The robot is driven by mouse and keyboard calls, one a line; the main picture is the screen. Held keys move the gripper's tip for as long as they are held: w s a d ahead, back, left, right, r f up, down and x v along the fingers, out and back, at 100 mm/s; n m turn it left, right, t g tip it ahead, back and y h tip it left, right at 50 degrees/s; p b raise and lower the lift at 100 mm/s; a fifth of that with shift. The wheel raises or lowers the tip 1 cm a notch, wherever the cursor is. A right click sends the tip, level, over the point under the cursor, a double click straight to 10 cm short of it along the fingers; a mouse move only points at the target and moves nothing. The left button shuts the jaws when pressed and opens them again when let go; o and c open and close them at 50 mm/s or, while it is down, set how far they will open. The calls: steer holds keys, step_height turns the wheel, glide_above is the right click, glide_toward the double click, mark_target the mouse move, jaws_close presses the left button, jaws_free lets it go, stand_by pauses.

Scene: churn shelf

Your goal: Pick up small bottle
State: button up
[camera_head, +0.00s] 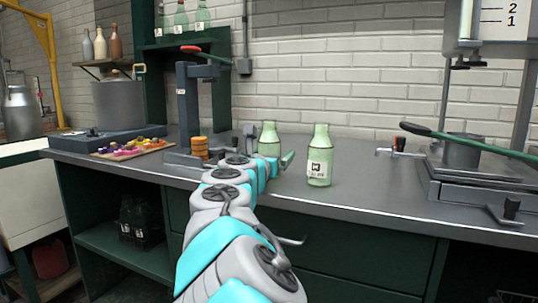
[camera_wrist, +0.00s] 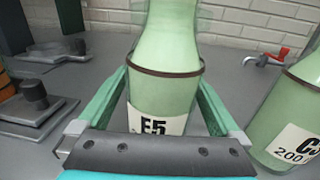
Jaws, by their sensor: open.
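A small pale green bottle (camera_wrist: 165,95) labelled E5 stands upright in the middle of the wrist view, with a dark band around its body. My gripper (camera_wrist: 163,85) is open, with one green finger on each side of this bottle. I cannot tell whether the fingers touch it. In the head view the same bottle (camera_head: 269,137) stands on the counter, its lower part hidden behind my arm and gripper (camera_head: 279,162). A second green bottle (camera_head: 320,157) stands upright to its right. It also shows at the right edge of the wrist view (camera_wrist: 296,108), with a partly cut-off label.
A dark press stand (camera_head: 188,105) with an orange stack (camera_head: 200,147) is left of my gripper. A machine with a long green lever (camera_head: 470,140) stands at the right. A brick wall is behind.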

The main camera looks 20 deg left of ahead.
steer(key=c, duration=1.5)
